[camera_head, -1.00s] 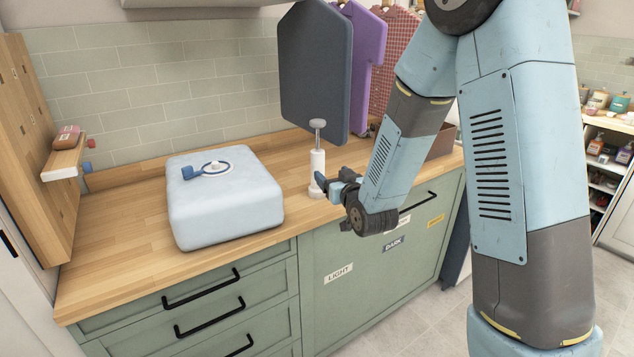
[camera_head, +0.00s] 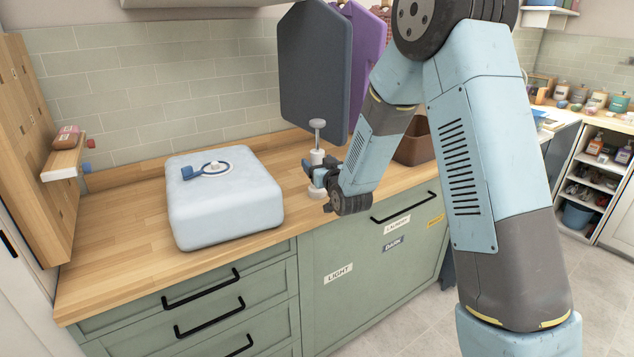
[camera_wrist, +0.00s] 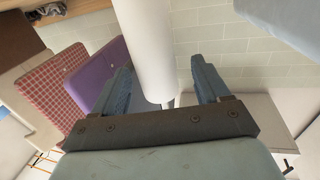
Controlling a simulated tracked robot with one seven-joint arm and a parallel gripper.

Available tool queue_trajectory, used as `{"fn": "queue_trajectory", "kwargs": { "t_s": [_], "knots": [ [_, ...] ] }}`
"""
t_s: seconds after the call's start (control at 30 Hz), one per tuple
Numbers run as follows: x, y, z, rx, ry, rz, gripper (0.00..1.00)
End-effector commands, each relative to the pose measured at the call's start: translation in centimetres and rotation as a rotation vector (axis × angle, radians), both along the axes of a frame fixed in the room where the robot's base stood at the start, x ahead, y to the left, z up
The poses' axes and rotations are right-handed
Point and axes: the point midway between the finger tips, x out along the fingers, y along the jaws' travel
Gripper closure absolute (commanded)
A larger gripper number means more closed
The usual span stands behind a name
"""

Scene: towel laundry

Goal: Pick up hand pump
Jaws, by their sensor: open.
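The hand pump (camera_head: 317,158) stands upright on the wooden counter, a white cylinder with a grey rod and a grey knob on top. My gripper (camera_head: 318,174) is at the pump's body, level with its middle, and hides part of it. In the wrist view the pump's white cylinder (camera_wrist: 147,45) shows between the two blue fingers of my gripper (camera_wrist: 162,82). The fingers are open, with a visible gap on the right side. The left finger looks close to the cylinder; I cannot tell whether it touches.
A pale blue padded block (camera_head: 225,205) with a round valve and blue cap lies left of the pump. Dark and purple hanging boards (camera_head: 315,70) stand close behind the pump. A brown box (camera_head: 413,145) is to the right. The counter (camera_head: 120,225) is clear at the front left.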

Motion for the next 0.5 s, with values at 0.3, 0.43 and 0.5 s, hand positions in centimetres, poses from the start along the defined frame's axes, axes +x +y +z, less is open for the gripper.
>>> {"fn": "queue_trajectory", "kwargs": {
  "t_s": [0.3,0.43,0.5],
  "knots": [
    [3.7,1.1,0.1,0.0,-0.001,0.001,0.25],
    [4.0,1.2,0.1,0.0,0.0,0.001,0.25],
    [4.0,1.2,0.1,0.0,0.001,0.001,0.25]
  ]
}}
